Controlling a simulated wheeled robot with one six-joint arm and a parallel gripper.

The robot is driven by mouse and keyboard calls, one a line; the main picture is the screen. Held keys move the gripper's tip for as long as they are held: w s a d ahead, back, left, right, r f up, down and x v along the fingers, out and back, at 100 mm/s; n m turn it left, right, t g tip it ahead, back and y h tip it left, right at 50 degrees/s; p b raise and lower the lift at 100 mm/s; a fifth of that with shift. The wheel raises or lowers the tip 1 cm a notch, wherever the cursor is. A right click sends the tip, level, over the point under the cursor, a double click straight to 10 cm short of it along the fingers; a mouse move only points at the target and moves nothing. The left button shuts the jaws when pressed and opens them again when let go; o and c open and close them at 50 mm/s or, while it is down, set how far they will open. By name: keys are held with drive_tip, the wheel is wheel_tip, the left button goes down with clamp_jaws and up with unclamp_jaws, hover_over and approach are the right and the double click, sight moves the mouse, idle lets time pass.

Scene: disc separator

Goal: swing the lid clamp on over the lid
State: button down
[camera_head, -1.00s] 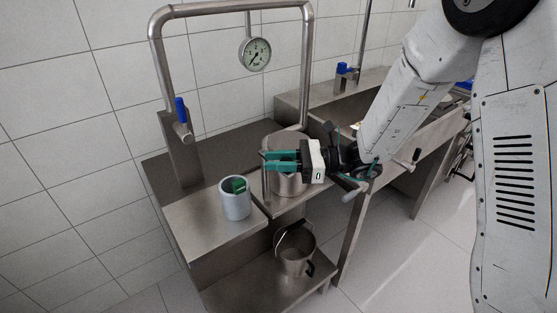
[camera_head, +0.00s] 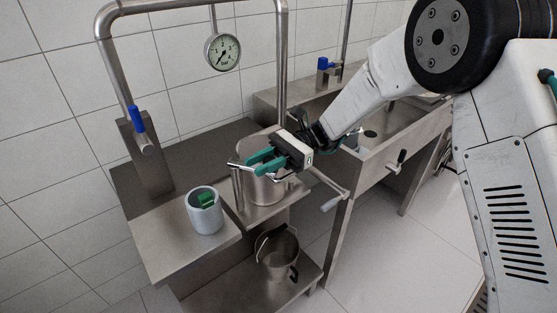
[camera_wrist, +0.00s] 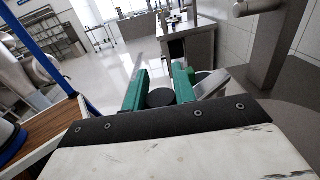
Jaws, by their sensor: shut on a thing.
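The disc separator is a steel drum (camera_head: 262,188) at the bench's front edge; its top and lid are mostly hidden behind my gripper. The lid clamp looks like a thin metal bar (camera_head: 234,165) near the top of a slim post at the drum's left side. My gripper (camera_head: 252,163) is over the drum's top, its green fingers shut on what appears to be the clamp. In the wrist view, a dark round piece (camera_wrist: 160,97) sits between the fingers. Whether the clamp lies on the lid cannot be told.
A grey-blue cup (camera_head: 205,212) with a green item stands on the bench at left. A steel bucket (camera_head: 278,254) is on the lower shelf. A crank handle (camera_head: 333,203) juts out right of the drum. A pipe with a gauge (camera_head: 223,52) rises behind.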

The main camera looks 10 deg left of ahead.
drive_tip(key=shift+w+n+g+h, duration=0.2)
drive_tip(key=shift+n+g+h, duration=0.2)
drive_tip(key=shift+h, duration=0.1)
drive_tip(key=c, duration=1.1)
unclamp_jaws()
drive_tip(key=shift+w, duration=0.1)
drive_tip(key=shift+d, duration=0.1)
drive_tip(key=shift+v, duration=3.85)
drive_tip(key=shift+c, duration=0.4)
